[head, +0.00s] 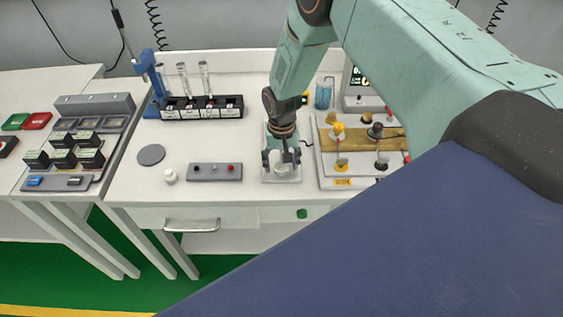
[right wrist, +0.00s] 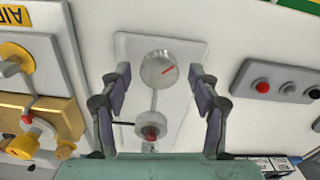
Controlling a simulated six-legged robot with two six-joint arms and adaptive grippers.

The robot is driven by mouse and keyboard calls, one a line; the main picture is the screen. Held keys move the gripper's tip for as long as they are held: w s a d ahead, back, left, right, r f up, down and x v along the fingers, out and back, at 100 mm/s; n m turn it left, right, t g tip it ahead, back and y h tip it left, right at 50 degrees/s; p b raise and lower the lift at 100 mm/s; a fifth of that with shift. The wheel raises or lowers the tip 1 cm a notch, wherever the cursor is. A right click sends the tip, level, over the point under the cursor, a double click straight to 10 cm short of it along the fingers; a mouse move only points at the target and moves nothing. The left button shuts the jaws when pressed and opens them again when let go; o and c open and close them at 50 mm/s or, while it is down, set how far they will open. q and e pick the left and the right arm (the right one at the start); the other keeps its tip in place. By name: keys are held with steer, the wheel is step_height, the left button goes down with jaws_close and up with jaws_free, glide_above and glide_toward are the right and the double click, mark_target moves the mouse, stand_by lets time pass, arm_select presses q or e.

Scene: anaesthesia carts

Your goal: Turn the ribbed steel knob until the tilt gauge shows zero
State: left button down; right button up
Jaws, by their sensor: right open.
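A pale plate (right wrist: 190,45) lies on the white worktop under my right gripper (head: 281,158). In the right wrist view it bears a round grey metal disc (right wrist: 160,70) with a red line, and a thin stem running to a smaller round part with a red centre (right wrist: 150,131). I cannot tell for sure which is the ribbed knob and which the tilt gauge; no zero mark is readable. The right gripper, also in the right wrist view (right wrist: 161,85), is open, its fingers either side of the disc with gaps. My left gripper is not in view.
My right arm covers the right side.

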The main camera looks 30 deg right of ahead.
mark_target(282, 167)
step_height(282, 167, up, 12)
stand_by(0.7)
steer(key=shift+s, duration=0.1)
stand_by(0.3)
steer(key=s+a+f+n, duration=0.2)
steer(key=s+a+f, duration=0.2)
steer(key=s+f, duration=0.5)
steer(key=s+a+f+n, duration=0.1)
steer(key=s+a+f, duration=0.35)
steer(key=s, duration=0.75)
steer(key=s+n, duration=0.2)
steer(key=s, duration=1)
step_height(282, 167, down, 20)
steer(key=b, duration=2)
steer(key=shift+w, duration=0.25)
steer(key=shift+r, duration=0.1)
